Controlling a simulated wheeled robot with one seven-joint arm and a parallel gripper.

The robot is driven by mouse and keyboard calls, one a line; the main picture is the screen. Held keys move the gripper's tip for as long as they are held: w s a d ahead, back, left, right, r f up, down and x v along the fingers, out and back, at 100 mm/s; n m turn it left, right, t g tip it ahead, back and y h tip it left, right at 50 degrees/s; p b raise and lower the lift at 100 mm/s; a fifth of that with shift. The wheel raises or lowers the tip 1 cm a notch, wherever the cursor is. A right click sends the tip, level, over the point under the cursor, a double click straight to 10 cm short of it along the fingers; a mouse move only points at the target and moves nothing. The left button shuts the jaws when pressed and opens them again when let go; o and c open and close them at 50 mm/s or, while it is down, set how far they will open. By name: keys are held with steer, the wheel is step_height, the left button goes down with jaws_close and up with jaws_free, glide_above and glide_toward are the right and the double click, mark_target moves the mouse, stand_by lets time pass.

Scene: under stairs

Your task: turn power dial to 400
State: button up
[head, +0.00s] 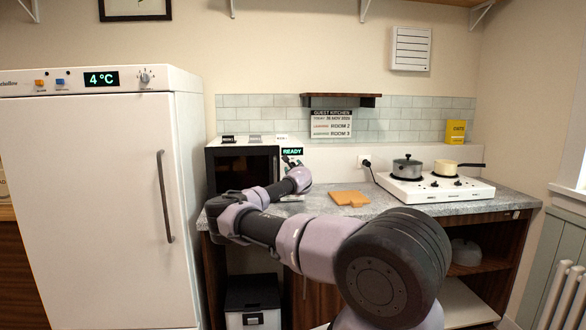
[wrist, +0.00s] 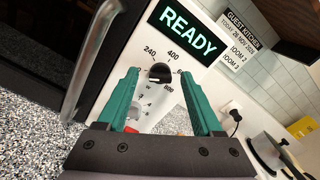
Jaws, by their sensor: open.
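The power dial (wrist: 160,73) is a small dark round knob on the white control panel of the microwave (wrist: 205,45), below a display reading READY. Marks 240, 400 and 800 show around it; another number is partly covered by a finger. I cannot tell exactly where its pointer stands. My gripper (wrist: 161,76) is open, its two teal fingers on either side of the dial in the wrist view. I cannot tell whether they touch it. In the head view the microwave (head: 241,142) stands on the counter, and my arm hides most of its panel.
The microwave door handle (wrist: 90,60) runs close to the left of my gripper. The grey counter (head: 330,205) carries a wooden board (head: 349,199) and a white hob (head: 435,190) with a pot and a pan. A tall white fridge (head: 100,200) stands left.

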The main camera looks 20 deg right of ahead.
jaws_close()
steer(key=shift+m, duration=0.3)
steer(key=m, duration=0.5)
steer(key=shift+d+m, duration=0.15)
steer(key=shift+m, duration=0.15)
steer(key=m, duration=1.7)
steer(key=shift+s+d+f, duration=0.15)
steer(key=shift+d+f, duration=0.05)
steer(key=shift+f, duration=0.1)
steer(key=shift+m, duration=0.4)
